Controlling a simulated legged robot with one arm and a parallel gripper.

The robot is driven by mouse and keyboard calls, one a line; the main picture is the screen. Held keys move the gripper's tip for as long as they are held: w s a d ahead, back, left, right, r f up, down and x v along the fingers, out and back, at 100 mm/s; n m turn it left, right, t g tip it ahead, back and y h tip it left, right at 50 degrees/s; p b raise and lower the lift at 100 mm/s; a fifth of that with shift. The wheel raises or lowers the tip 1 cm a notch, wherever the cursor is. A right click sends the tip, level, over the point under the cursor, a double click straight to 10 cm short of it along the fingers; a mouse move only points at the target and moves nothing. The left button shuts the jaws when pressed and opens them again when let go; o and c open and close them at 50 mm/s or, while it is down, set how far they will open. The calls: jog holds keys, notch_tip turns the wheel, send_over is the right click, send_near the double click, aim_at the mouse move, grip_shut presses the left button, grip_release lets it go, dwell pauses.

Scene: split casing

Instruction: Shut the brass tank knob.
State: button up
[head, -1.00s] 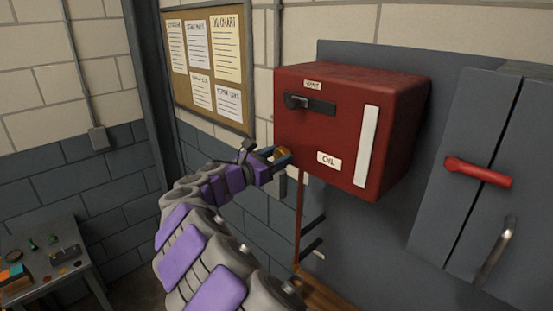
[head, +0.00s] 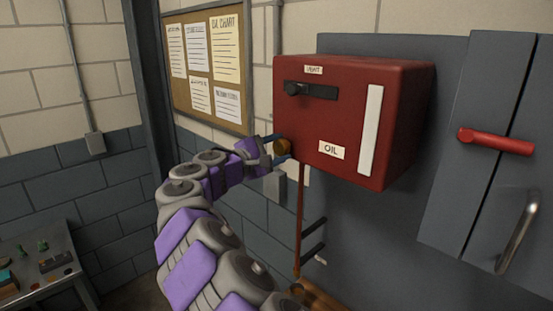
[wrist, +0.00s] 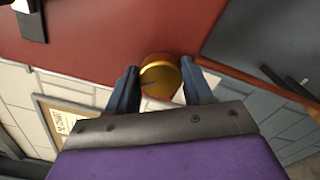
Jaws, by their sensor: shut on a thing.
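The brass knob (head: 282,147) sits at the lower left of the red oil tank (head: 345,110). It is round and shows between my fingers in the wrist view (wrist: 160,75), against the red tank wall (wrist: 90,35). My gripper (head: 276,149) reaches it from the left and is shut on it, one blue-grey finger on each side. The two fingers also show in the wrist view (wrist: 161,84). The knob's far side and its mount are hidden.
The tank carries a black slider marked VENT (head: 311,90), a white strip (head: 370,130) and an OIL label (head: 331,150). A thin red pipe (head: 299,220) runs down below it. A grey cabinet with a red handle (head: 495,142) stands right. A small bench (head: 45,285) is lower left.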

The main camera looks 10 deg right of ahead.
jog(key=m+b, duration=0.1)
jog(key=m, duration=0.1)
jog(key=m+b, duration=0.3)
jog(key=b, duration=0.1)
jog(key=shift+f+m, duration=0.25)
jog(key=shift+m, duration=0.15)
dwell(0.3)
jog(key=o, duration=1)
jog(key=shift+a, duration=0.1)
jog(key=shift+s, duration=0.1)
jog(key=shift+v, duration=8.7)
